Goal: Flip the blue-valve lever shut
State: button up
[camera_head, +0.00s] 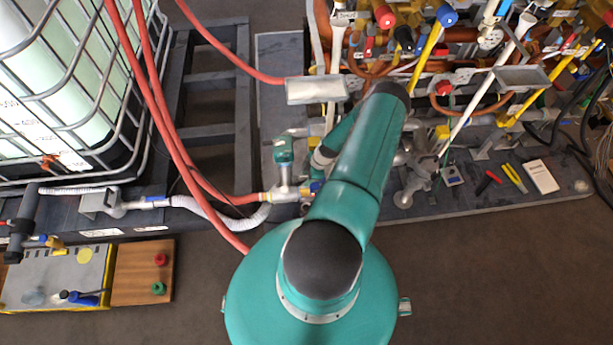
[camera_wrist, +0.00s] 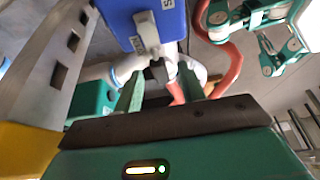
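In the wrist view a large blue block (camera_wrist: 146,22) with a grey bar on its face fills the top centre, close to the camera; it looks like the blue valve part. White pipe fittings lie just below and behind it. My gripper (camera_wrist: 160,78) has two green fingers standing apart, with a gap between them. The fingertips are just below the blue block and near the pale fitting; I cannot tell if they touch it. In the head view a small blue piece (camera_head: 314,187) shows on the pipe beside my arm. My arm hides most of the gripper there.
A teal pump (camera_head: 284,152) stands left of my arm. Red hoses (camera_head: 160,110) run past it. A caged white tank (camera_head: 55,90) is at left. Dense pipework with coloured valves is at upper right. Pliers (camera_head: 514,178) and a white box (camera_head: 541,177) lie on the right platform.

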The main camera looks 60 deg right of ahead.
jog(key=shift+w+a+f, duration=0.1)
jog(key=shift+f, duration=0.15)
jog(key=shift+c, duration=0.2)
grip_shut()
